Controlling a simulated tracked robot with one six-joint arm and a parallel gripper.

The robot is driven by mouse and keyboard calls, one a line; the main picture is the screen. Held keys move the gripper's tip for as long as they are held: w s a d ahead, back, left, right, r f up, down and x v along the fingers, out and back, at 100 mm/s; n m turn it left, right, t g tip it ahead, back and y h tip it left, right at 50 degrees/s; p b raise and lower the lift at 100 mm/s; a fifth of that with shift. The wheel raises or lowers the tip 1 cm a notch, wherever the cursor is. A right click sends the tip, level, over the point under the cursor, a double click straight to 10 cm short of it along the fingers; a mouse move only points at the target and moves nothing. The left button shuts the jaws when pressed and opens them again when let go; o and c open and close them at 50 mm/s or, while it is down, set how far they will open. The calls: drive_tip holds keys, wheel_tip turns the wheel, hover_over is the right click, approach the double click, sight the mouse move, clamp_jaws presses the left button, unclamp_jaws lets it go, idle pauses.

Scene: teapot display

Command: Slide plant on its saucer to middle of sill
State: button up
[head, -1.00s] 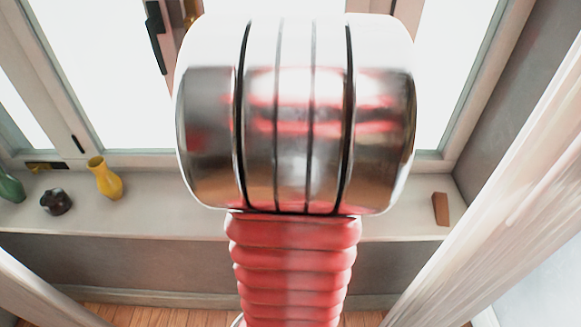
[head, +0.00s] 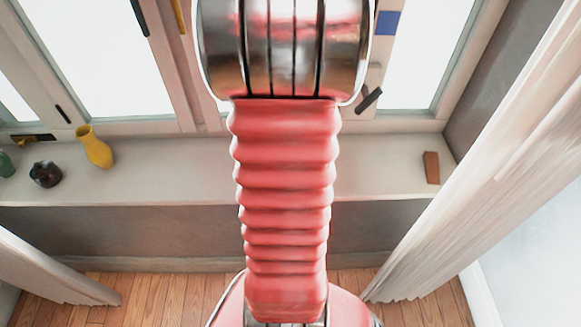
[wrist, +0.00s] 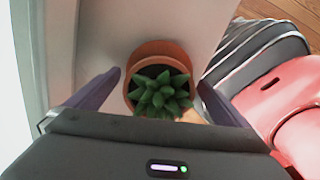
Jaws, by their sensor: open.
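In the wrist view, a green succulent plant (wrist: 160,92) stands upright in a terracotta pot (wrist: 158,50) on the pale sill (wrist: 108,30). My gripper (wrist: 160,78) is open, with one dark finger on each side of the pot. I cannot tell whether either finger touches it. The saucer cannot be told apart from the pot from above. In the head view, the sill (head: 385,165) runs under the windows. The plant and my gripper do not show there; my arm covers the middle.
On the sill's left are a yellow vase (head: 95,148), a dark round pot (head: 45,173) and a green object (head: 6,164). A brown wedge (head: 431,167) stands at the right end. Curtains hang at both sides. A window handle (head: 369,98) sticks out right of my arm.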

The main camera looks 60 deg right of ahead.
drive_tip(key=shift+f, duration=1.85)
drive_tip(key=c, duration=0.8)
